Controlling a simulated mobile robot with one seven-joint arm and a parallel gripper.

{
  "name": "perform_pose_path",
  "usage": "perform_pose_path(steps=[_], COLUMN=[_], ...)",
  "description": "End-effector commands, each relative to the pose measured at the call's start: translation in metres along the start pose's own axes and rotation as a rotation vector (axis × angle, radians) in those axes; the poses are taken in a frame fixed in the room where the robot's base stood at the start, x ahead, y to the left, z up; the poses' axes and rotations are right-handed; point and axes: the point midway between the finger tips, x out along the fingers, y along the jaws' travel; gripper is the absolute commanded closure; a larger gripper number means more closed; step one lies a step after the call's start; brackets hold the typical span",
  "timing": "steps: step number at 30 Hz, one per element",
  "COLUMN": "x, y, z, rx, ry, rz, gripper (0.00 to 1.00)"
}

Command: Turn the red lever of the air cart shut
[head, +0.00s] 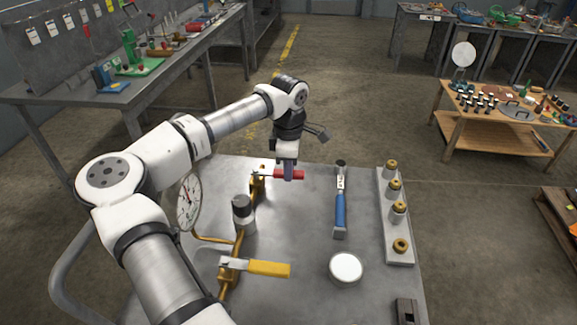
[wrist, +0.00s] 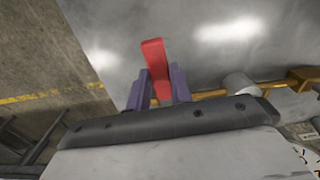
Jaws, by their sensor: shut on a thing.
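The red lever (head: 291,174) sits on the brass pipe (head: 257,186) at the far edge of the grey cart top (head: 300,225). It points to the right in the head view, across the pipe. My gripper (head: 288,176) is above the lever and shut on it. In the wrist view the red lever (wrist: 154,55) stands between the two purple-grey fingers of my gripper (wrist: 158,88), its end sticking out past them. The lever's joint with the pipe is partly hidden by my gripper.
A yellow lever (head: 268,268) sits nearer on the same piping. A round gauge (head: 188,202) and a dark-capped cylinder (head: 242,213) stand close left. A blue-handled tool (head: 340,210), a white round container (head: 346,268) and a rack of brass fittings (head: 400,225) lie right.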

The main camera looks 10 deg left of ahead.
Motion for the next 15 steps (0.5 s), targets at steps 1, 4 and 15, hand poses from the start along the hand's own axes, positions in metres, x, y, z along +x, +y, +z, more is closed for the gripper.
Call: perform_pose_path(steps=[1, 4, 15], x=[-0.0001, -0.0004, -0.001], y=[-0.0013, -0.0033, -0.0055], z=[0.0008, 0.0007, 0.0009], rx=[0.017, 0.041, 0.066], ry=[-0.003, -0.003, -0.002], rz=[0.002, 0.002, 0.001], gripper=[1.0, 1.0, 1.0])
